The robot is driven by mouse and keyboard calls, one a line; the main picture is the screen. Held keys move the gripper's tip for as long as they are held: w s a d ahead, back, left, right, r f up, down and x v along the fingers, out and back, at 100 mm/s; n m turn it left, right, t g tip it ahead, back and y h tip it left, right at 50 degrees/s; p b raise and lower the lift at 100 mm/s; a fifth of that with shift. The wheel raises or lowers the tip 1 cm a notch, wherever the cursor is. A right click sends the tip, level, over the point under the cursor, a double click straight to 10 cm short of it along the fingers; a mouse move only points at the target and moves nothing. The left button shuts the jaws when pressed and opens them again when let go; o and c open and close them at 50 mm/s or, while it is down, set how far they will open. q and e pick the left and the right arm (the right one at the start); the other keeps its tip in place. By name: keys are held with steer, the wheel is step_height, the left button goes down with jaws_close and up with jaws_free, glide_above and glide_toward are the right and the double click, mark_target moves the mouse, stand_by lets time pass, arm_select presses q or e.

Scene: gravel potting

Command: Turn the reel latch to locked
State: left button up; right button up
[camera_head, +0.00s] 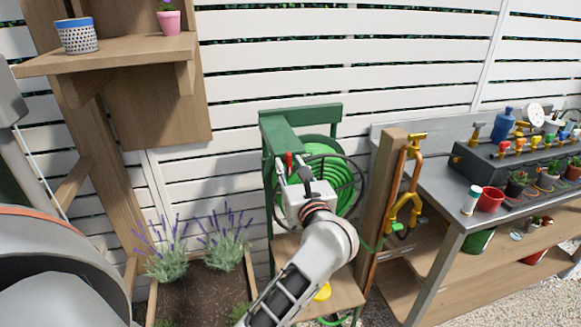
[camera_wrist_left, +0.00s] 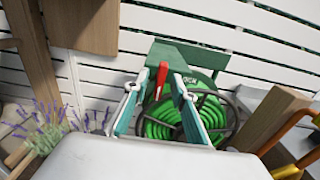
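The hose reel (camera_head: 322,160) has a green frame, a dark wheel and coiled green hose, and stands against the white slatted fence. Its red latch lever (camera_head: 289,160) shows just beyond my left gripper (camera_head: 291,172). In the left wrist view the red latch (camera_wrist_left: 161,80) stands nearly upright, leaning slightly right. The fingers of my left gripper (camera_wrist_left: 156,100) are spread on either side of it, with gaps visible on both sides. The gripper is open and holds nothing. My left gripper hides part of the reel in the head view. My right gripper is not in view.
A wooden post (camera_head: 384,200) with a copper pipe and brass tap (camera_head: 417,138) stands right of the reel. A grey potting bench (camera_head: 445,205) is farther right. A lavender planter (camera_head: 200,290) is at lower left, below a wooden shelf (camera_head: 110,58).

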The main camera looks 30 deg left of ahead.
arm_select(q)
steer(key=v, duration=0.7)
steer(key=shift+s+d, duration=0.2)
stand_by(0.4)
